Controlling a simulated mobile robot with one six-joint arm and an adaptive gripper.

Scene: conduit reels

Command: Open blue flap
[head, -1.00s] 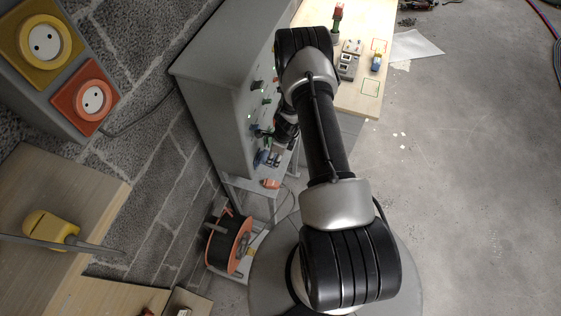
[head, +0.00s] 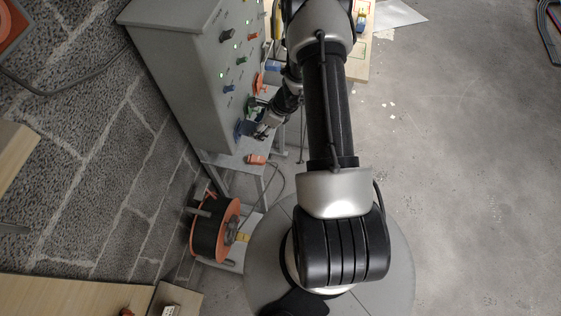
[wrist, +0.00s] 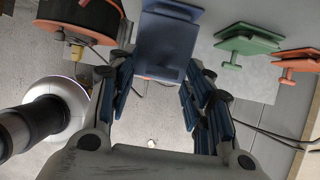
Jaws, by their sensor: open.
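The blue flap (head: 243,128) is low on the front of the grey cabinet (head: 180,80). In the wrist view the blue flap (wrist: 168,38) is at the top centre, a flat plate with a raised piece at its lower edge. My gripper (wrist: 158,75) is open, with its blue-padded fingers on either side of the flap's lower part. Contact cannot be made out. In the head view my gripper (head: 266,130) is just right of the blue flap, partly hidden by my arm.
A green flap (wrist: 247,45) and an orange flap (wrist: 298,65) are right of the blue one. An orange-black reel (head: 215,228) stands below the cabinet. An orange socket piece (head: 256,159) is on the ledge. Open floor (head: 470,180) is to the right.

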